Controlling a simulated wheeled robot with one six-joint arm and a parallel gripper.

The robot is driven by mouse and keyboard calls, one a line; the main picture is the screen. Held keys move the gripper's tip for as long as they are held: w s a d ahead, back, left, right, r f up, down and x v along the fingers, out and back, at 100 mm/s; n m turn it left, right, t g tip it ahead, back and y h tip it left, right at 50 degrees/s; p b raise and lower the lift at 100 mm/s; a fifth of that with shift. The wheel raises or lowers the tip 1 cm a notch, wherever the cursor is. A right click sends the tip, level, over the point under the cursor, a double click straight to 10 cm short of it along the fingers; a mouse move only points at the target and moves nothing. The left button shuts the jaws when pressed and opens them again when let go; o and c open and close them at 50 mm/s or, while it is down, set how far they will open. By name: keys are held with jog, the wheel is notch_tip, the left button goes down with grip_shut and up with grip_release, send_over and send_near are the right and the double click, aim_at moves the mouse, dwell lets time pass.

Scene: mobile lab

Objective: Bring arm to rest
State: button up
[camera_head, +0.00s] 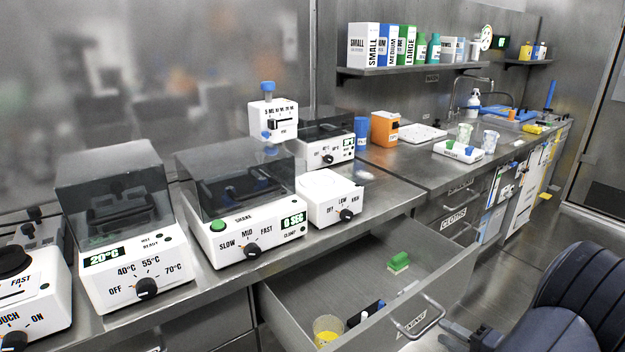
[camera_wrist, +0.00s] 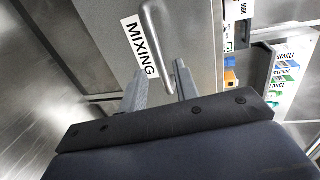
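My gripper (camera_head: 450,332) is at the lower right of the head view, beside the front of a pulled-out drawer (camera_head: 345,270). In the wrist view its two grey fingers (camera_wrist: 160,88) stand apart, with nothing held between them. The drawer's metal handle (camera_head: 420,318) is just left of the fingers in the head view. In the wrist view the handle (camera_wrist: 160,45) lies ahead of the fingertips, and its near end overlaps the gap between them. I cannot tell if they touch. The front bears a MIXING label (camera_wrist: 140,48). My dark arm fills the lower right of the head view.
The open drawer holds a green-topped block (camera_head: 398,262), a yellow-bottomed cup (camera_head: 327,330) and a black item (camera_head: 366,312). White lab devices (camera_head: 245,225) line the steel counter behind. Free floor shows right of the drawer.

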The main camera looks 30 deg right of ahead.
aim_at(433, 325)
jog(key=shift+x, duration=3)
